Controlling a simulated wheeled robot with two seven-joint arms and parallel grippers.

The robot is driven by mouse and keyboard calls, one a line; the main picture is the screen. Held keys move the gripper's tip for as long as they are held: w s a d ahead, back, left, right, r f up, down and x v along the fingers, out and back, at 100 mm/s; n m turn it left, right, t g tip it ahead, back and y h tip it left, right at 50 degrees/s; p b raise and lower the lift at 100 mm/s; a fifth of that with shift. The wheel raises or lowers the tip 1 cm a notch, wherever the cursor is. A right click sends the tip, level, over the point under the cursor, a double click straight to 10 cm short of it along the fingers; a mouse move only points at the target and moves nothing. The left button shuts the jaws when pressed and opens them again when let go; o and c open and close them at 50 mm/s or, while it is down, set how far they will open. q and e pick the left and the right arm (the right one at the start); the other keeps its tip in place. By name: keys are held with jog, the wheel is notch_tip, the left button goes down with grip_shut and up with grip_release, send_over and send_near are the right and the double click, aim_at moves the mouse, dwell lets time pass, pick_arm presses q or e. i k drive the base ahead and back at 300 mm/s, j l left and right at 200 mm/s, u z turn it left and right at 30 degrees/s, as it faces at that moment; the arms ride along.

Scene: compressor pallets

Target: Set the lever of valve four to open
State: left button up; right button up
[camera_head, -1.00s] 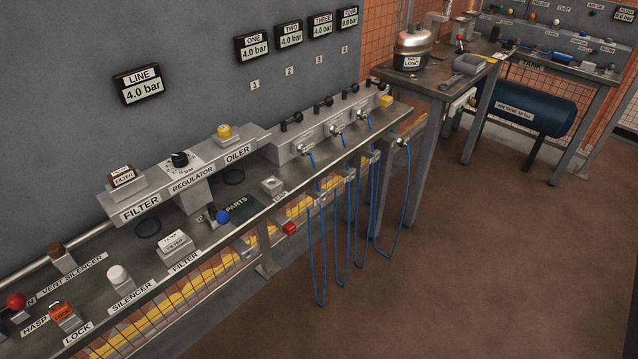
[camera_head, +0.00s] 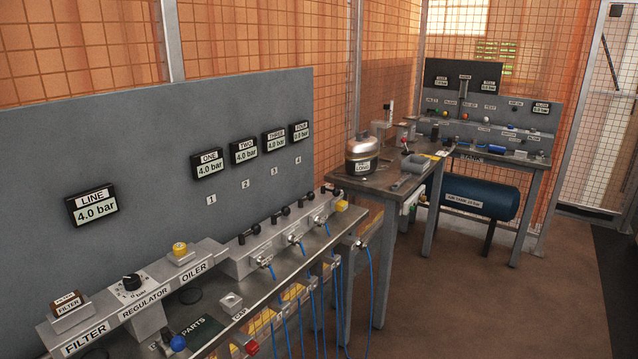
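The valve block (camera_head: 262,247) runs along the back of the bench, with a row of black levers on top. The lever of valve four (camera_head: 331,191) is the farthest one, at the block's right end; it is too small to tell its exact angle. The gauge marked FOUR (camera_head: 302,133) on the grey panel reads about 0.0 bar. Gauges ONE (camera_head: 207,164), TWO (camera_head: 243,150) and THREE (camera_head: 274,139) read 4.0 bar. Neither of my grippers is in view.
Blue hoses (camera_head: 370,290) hang from fittings along the bench front. A side table (camera_head: 375,188) with a metal tank (camera_head: 362,152) stands beyond the bench's far end. A blue air tank (camera_head: 482,196) sits under the back table. The brown floor (camera_head: 470,300) at right is clear.

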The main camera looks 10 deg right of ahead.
aim_at(336, 191)
jog(key=i+l, duration=0.35)
jog(key=l, duration=0.15)
jog(key=i+l, duration=0.3)
jog(key=l, duration=0.2)
jog(key=i+l, duration=0.7)
jog(key=l, duration=0.25)
jog(key=i+l, duration=0.35)
jog(key=l, duration=0.15)
jog(key=i+l, duration=0.3)
jog(key=l, duration=0.2)
